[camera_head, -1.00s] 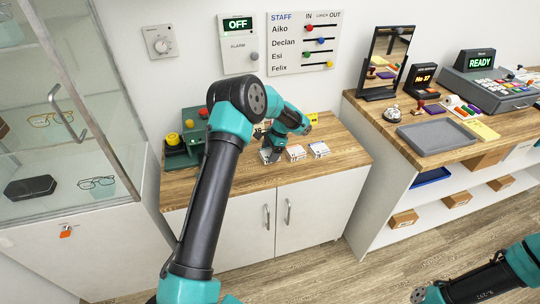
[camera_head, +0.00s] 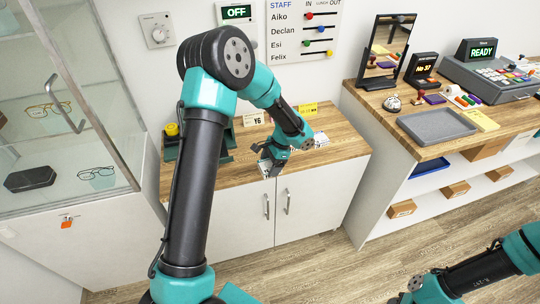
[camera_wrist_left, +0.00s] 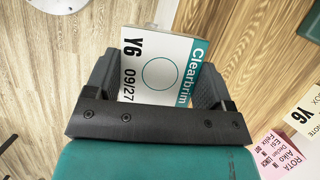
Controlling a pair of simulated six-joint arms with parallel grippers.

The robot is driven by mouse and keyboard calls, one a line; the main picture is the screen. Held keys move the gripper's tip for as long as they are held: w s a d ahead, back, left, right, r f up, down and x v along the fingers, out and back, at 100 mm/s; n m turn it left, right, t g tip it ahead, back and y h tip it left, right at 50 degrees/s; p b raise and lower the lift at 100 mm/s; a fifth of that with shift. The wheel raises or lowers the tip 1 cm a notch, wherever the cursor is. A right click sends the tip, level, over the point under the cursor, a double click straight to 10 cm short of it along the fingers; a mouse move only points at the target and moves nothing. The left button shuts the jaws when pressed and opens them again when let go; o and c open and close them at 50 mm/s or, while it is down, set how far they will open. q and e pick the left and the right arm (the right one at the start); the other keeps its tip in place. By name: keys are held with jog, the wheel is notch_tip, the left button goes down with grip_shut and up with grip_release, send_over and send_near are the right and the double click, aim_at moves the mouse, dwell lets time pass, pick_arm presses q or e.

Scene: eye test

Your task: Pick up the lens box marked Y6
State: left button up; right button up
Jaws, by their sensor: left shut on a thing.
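The lens box marked Y6 (camera_wrist_left: 160,66) is white with a teal strip reading Clearbrim, and 09/27 beside the mark. It sits between the two fingers of my left gripper (camera_wrist_left: 154,80), which is shut on it. In the head view my left gripper (camera_head: 269,160) is over the front part of the wooden counter (camera_head: 232,190). Only a small white part of the box (camera_head: 266,168) shows there. Its height above the counter is hard to tell. Another white box (camera_head: 320,140) lies on the counter to the right, partly hidden by my arm.
A card marked Y6 (camera_head: 255,118) and a yellow card (camera_head: 308,109) stand at the counter's back. A green device with a yellow knob (camera_head: 171,130) stands at the left. A glass case (camera_head: 60,110) is further left. A second counter (camera_head: 430,155) with a grey tray (camera_head: 438,126) is right.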

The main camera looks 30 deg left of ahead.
pick_arm(q)
jog(key=shift+s+d, duration=0.3)
jog(key=shift+s, duration=0.15)
jog(key=shift+w+a, duration=0.1)
